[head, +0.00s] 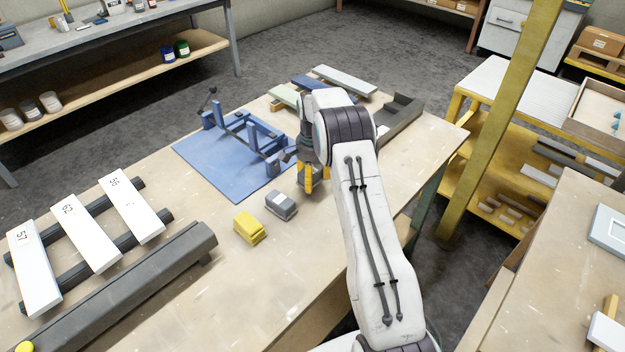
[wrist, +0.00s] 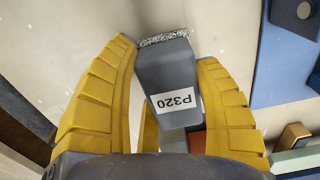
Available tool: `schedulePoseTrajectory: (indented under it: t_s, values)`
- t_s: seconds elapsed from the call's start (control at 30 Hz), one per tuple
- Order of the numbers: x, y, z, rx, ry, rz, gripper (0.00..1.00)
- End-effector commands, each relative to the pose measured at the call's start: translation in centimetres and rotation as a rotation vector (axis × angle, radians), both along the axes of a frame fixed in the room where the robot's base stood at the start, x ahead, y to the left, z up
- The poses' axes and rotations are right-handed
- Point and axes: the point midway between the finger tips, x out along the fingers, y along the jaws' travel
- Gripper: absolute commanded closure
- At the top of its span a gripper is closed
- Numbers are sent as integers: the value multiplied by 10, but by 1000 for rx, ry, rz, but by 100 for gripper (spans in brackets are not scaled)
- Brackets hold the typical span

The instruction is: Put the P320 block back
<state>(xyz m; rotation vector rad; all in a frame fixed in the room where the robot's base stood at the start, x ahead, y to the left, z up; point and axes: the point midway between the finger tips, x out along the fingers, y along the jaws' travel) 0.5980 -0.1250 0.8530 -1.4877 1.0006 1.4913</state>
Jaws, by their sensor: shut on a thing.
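The P320 block (wrist: 168,68) is dark grey with a white label that reads upside down in the wrist view and a speckled, rough strip along its far edge. My gripper (wrist: 172,85) has its yellow fingers on both sides of it and is shut on it. In the head view my gripper (head: 309,178) is over the bench, right of the blue mat, and its fingers and wrist mostly hide the block. I cannot tell how far the block is from the bench top.
A grey block (head: 281,206) and a yellow block (head: 250,228) stand left of my gripper. A blue clamp frame (head: 245,135) sits on the blue mat (head: 205,172). Colored bars (head: 345,80) and a dark tray (head: 402,122) lie behind. Numbered white bars (head: 85,233) rest at left.

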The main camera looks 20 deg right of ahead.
Motion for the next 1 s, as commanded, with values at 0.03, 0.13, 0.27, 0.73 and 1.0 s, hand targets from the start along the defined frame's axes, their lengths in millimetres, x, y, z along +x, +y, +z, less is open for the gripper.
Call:
schedulePoseTrajectory:
  t_s: [0.03,0.13,0.27,0.73,1.0]
  values:
    - [-1,0,-1,1,5,0,74]
    - [0,0,-9,0,2,0,74]
    - [0,0,-19,1,1,0,74]
    - [0,0,-26,0,0,0,74]
    - [0,0,-27,0,0,0,22]
